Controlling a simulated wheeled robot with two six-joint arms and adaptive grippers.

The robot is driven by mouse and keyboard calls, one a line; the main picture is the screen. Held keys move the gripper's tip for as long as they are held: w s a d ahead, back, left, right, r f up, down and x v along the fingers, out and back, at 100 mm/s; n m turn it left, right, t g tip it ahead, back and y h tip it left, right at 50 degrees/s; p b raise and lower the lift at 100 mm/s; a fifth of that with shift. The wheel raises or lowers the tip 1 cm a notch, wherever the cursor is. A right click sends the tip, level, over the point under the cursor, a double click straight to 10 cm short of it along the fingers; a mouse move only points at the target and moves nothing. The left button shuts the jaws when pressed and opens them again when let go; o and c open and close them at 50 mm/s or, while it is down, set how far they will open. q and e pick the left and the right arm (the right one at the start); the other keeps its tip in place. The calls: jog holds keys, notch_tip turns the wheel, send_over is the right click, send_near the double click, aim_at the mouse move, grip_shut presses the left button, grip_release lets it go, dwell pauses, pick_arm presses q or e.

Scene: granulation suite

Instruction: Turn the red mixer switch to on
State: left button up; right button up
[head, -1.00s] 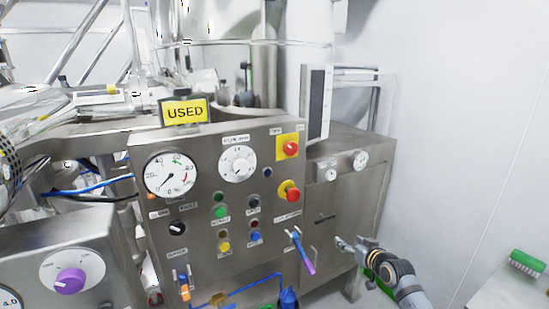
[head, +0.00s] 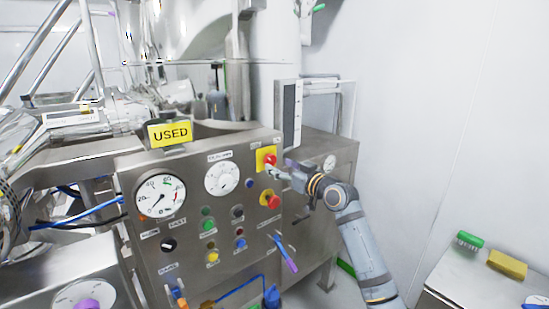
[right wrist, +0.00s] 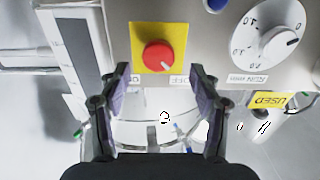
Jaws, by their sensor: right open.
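The red mixer switch (head: 270,160) is a round red knob on a yellow square plate at the upper right of the steel control panel (head: 140,207). In the right wrist view the red switch (right wrist: 158,57) lies ahead of my right gripper (right wrist: 152,82), centred between its open fingers. A white mark shows on the knob's lower right edge, and labels sit beside the plate. In the head view my right gripper (head: 279,172) is just in front of the switch and partly covers the plate's lower edge. Contact with the knob is not visible. My left gripper is out of view.
A second red knob on yellow (head: 270,200) sits just below. A blue-purple lever (head: 287,255) sticks out below. A green brush (head: 470,240) lies at right.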

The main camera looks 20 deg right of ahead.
aim_at(272, 161)
jog(key=x, duration=0.2)
jog(key=shift+w+r+p, duration=0.1)
jog(key=shift+w+p, duration=0.25)
jog(key=shift+w+f, duration=0.2)
jog(key=shift+w, duration=0.2)
jog(key=shift+a, duration=0.1)
jog(key=shift+c, duration=0.8)
jog(key=c, duration=1)
